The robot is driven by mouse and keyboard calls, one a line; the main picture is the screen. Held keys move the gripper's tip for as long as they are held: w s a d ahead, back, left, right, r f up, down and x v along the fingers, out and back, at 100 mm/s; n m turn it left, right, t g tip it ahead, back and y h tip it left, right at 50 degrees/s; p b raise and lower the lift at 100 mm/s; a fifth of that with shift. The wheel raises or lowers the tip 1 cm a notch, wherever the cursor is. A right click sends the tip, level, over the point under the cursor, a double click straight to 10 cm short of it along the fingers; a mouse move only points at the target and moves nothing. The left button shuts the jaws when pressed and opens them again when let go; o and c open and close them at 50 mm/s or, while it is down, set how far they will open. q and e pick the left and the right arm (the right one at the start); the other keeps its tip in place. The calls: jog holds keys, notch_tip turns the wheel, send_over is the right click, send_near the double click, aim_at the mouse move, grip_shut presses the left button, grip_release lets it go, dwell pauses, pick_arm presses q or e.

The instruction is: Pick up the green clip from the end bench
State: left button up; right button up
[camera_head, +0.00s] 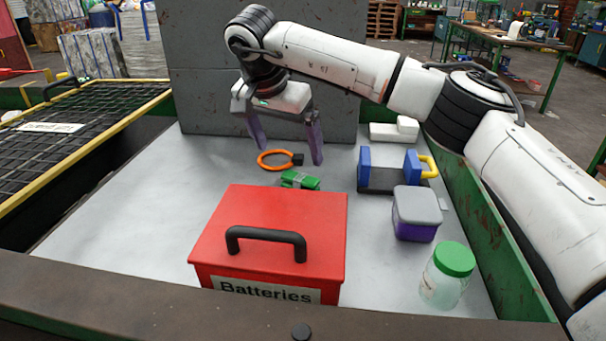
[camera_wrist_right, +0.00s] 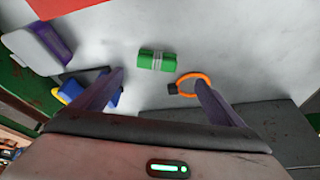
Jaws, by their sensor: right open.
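The green clip (camera_head: 300,180) lies on the grey bench top (camera_head: 170,205), just behind the red box. It is a green block with a grey band around its middle. In the right wrist view the clip (camera_wrist_right: 157,60) lies beyond the fingertips, between them in picture direction. My right gripper (camera_head: 285,155) is open and empty, with purple fingers spread wide. It hangs above the bench, behind the clip. My left gripper is not in view.
A red "Batteries" box (camera_head: 275,215) stands in front of the clip. An orange ring (camera_head: 272,160) lies close behind it. To the right are a blue-and-grey padlock-like item (camera_head: 385,170), a purple-grey container (camera_head: 417,212) and a green-lidded jar (camera_head: 447,275). A grey panel (camera_head: 200,90) rises behind.

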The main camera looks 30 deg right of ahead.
send_over(299, 178)
jog(key=s+a, duration=0.1)
jog(key=a, duration=0.1)
notch_tip(299, 178, down, 4)
jog(key=shift+d+f, duration=0.15)
jog(key=x, duration=0.5)
jog(key=shift+s+f, duration=0.1)
jog(key=shift+f, duration=0.35)
jog(key=shift+c, duration=0.4)
jog(key=c, duration=1.1)
